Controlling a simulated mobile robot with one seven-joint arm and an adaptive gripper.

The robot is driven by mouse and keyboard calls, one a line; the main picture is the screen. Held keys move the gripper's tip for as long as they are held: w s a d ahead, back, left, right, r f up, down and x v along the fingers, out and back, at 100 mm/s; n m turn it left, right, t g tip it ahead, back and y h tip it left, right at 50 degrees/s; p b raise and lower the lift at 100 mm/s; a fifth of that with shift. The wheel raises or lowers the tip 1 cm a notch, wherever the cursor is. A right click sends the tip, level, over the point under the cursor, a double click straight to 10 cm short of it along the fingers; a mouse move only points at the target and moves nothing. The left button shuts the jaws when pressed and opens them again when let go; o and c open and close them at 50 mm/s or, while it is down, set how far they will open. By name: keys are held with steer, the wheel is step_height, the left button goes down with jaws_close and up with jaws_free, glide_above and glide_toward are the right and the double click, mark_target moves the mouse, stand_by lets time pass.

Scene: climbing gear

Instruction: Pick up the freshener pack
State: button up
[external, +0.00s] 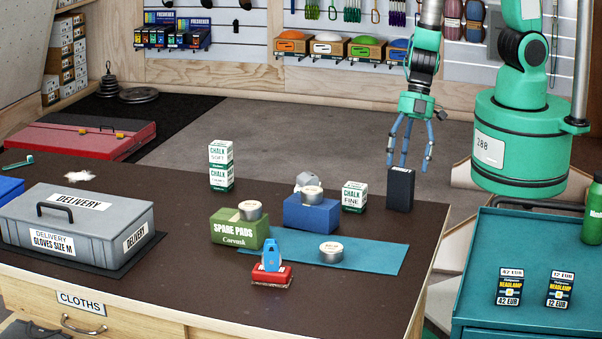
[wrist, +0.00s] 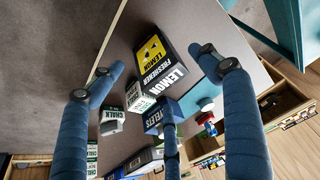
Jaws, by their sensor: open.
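The freshener pack (external: 400,190) is a dark upright box near the table's far right corner in the external view. In the wrist view the freshener pack (wrist: 160,72) shows a black and yellow face reading LEMON FRESHENER. My gripper (external: 410,163) points down above and just behind it, with blue fingers spread and nothing held. In the wrist view my gripper (wrist: 155,62) has fingers to the left and right of the pack in the picture and a third below it. I cannot tell if any finger touches the pack.
A chalk box (external: 354,197) stands just left of the pack. A blue box (external: 312,213) and a green spare pads box (external: 232,228) carry tins. A grey delivery case (external: 80,228) is at left. A teal cart (external: 530,235) stands beyond the table's right edge.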

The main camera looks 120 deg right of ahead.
mark_target(398, 196)
steer(key=shift+w+f, duration=0.1)
steer(key=shift+f, duration=0.1)
steer(key=shift+b+x, duration=1.3)
steer(key=shift+x, duration=1.3)
steer(key=shift+w, duration=0.15)
steer(key=shift+r, duration=0.1)
steer(key=c, duration=1.4)
steer(key=shift+c, duration=0.5)
